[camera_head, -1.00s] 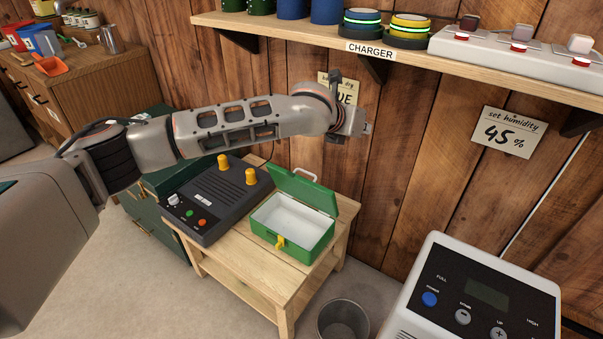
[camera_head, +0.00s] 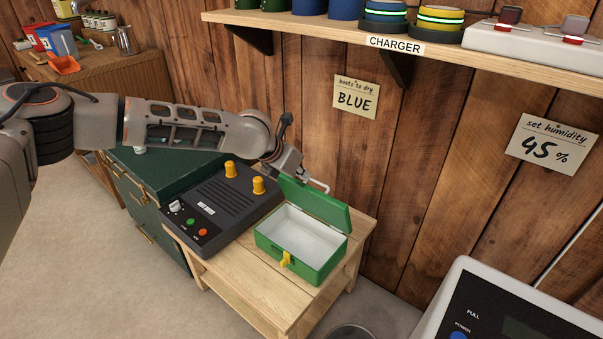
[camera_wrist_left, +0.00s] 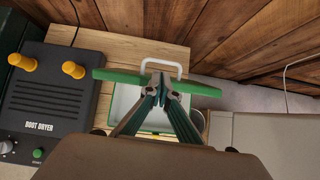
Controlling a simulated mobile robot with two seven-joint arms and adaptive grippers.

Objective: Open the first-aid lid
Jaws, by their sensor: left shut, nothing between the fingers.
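The green first-aid box (camera_head: 320,262) stands on the small wooden table, with a yellow latch (camera_head: 286,259) on its front. Its lid (camera_head: 318,207) is raised and tilted back, showing the white, empty-looking inside. A pale handle shows at the lid's far edge in the left wrist view (camera_wrist_left: 162,66). My left gripper (camera_head: 292,166) is by the back left corner of the lid, its fingertips partly hidden there. In the left wrist view, its fingers (camera_wrist_left: 160,80) are shut and empty, over the lid's edge and near the handle; contact is unclear. My right gripper is not in view.
A dark boot dryer (camera_head: 222,208) with yellow pegs sits left of the box on the table (camera_head: 258,290). A wooden wall rises behind, with a shelf (camera_head: 440,50) above. A white appliance (camera_head: 500,310) stands front right.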

